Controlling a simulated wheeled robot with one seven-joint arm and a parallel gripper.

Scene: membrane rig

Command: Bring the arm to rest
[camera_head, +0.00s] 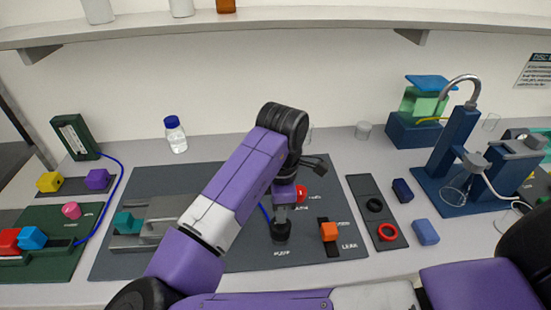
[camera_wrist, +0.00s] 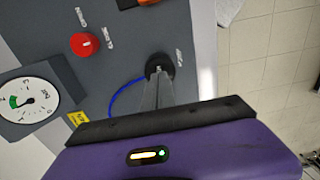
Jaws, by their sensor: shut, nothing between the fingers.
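My arm is purple and white. It reaches up over the bench from the bottom of the head view, bends at a black elbow and points down. My gripper (camera_head: 281,217) is shut and empty, its thin fingers pointing down at the black pump knob (camera_head: 281,232) on the dark grey panel (camera_head: 245,262). In the wrist view the shut fingers (camera_wrist: 158,80) end at the same black knob (camera_wrist: 159,63). I cannot tell whether they touch it. My forearm hides part of the panel.
A red knob (camera_wrist: 84,44) and a dial gauge (camera_wrist: 28,98) are near the fingers. A blue stand (camera_head: 455,150) with a curved pipe is at right, a capped bottle (camera_head: 175,135) behind. A shelf (camera_head: 300,18) runs above.

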